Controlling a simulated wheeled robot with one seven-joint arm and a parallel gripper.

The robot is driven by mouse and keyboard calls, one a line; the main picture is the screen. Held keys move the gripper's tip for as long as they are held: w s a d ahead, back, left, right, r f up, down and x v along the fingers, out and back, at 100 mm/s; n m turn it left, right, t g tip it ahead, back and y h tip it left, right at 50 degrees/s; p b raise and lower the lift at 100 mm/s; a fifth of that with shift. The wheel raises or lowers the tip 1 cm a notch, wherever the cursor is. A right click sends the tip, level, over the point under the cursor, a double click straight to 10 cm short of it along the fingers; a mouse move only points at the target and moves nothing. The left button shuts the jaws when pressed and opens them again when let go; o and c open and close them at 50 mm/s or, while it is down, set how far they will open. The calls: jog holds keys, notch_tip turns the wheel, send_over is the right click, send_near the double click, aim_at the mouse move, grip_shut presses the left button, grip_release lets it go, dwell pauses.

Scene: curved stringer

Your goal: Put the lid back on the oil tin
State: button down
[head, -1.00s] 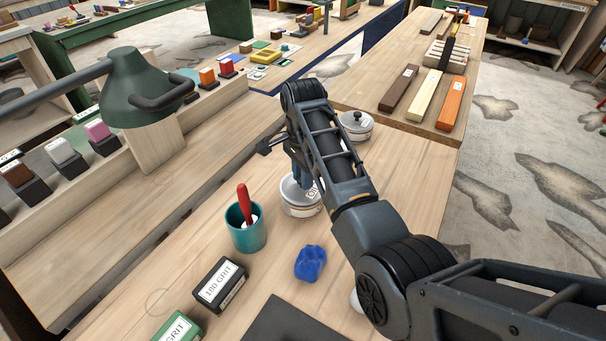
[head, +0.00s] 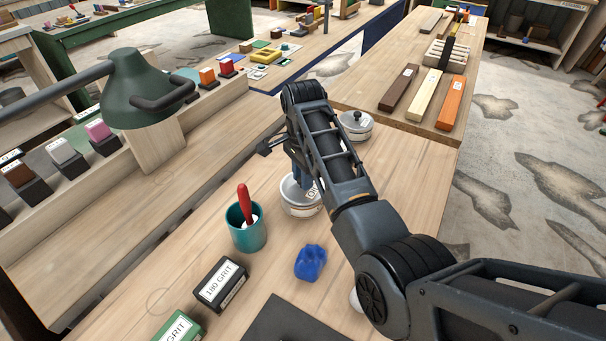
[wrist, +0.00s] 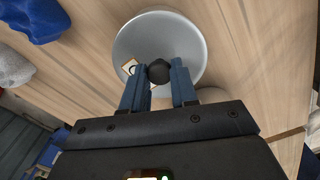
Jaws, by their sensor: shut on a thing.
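In the wrist view, my gripper (wrist: 160,72) has its two blue fingers closed on a small black knob (wrist: 158,71). The knob belongs to the round grey lid (wrist: 165,40) below the fingers. In the head view, the white oil tin (head: 301,208) with a printed label stands on the bench under my gripper (head: 305,184). My fingers and arm hide part of its top there. I cannot tell whether the lid is seated on the rim or just above it.
A lidded tin with a black knob (head: 356,123) stands behind my arm. A teal cup (head: 246,236) with a red-handled tool, a blue lump (head: 310,262) and a 180 grit box (head: 220,284) are nearby.

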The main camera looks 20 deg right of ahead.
jog(key=shift+f, duration=0.1)
dwell(0.7)
jog(key=c, duration=0.8)
grip_release()
jog(key=shift+o, duration=0.5)
jog(key=o, duration=0.4)
jog(key=shift+r, duration=3.55)
grip_shut()
